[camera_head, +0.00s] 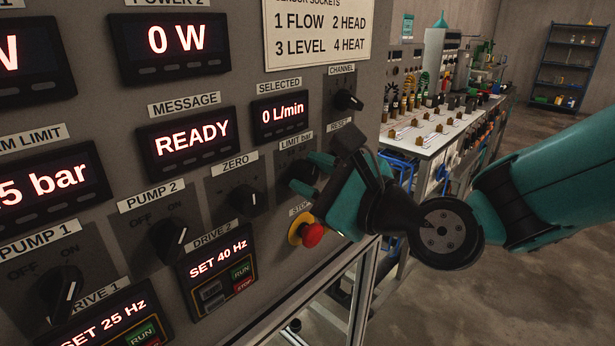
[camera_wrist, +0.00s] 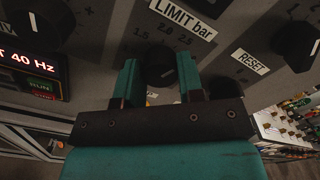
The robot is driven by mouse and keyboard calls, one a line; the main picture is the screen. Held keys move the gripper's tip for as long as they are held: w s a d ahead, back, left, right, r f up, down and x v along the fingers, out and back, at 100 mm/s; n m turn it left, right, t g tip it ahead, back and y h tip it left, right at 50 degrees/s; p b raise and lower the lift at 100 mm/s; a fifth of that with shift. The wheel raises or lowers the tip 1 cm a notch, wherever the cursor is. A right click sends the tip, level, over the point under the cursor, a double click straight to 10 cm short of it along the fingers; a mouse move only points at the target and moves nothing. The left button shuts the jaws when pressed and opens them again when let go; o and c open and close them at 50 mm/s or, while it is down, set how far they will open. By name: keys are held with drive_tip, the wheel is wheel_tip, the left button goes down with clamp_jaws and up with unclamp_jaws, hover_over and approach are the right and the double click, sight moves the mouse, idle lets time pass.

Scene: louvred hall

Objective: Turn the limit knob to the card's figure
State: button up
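The limit knob (camera_head: 297,171) is a dark round knob under the "LIMIT bar" label on the grey panel. In the wrist view the knob (camera_wrist: 158,52) has figures 1.5, 2.0 and 2.5 around its upper side; I cannot read its pointer clearly. My gripper (camera_head: 311,174) is at the knob, its two teal fingers apart. In the wrist view the gripper (camera_wrist: 158,82) has one finger on each side of the knob, with gaps visible. Fingers and gripper body hide part of the knob. I see no card giving a limit figure.
The red stop button (camera_head: 312,235) sits just below my gripper. The zero knob (camera_head: 245,199) is to the left and the channel knob (camera_head: 348,100) above right. A sensor sockets card (camera_head: 320,32) is above.

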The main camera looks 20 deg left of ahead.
drive_tip(key=o, duration=0.5)
drive_tip(key=shift+c, duration=0.2)
drive_tip(key=shift+d, duration=0.1)
drive_tip(key=b+v, duration=0.3)
drive_tip(key=v, duration=0.4)
drive_tip(key=shift+b, duration=0.3)
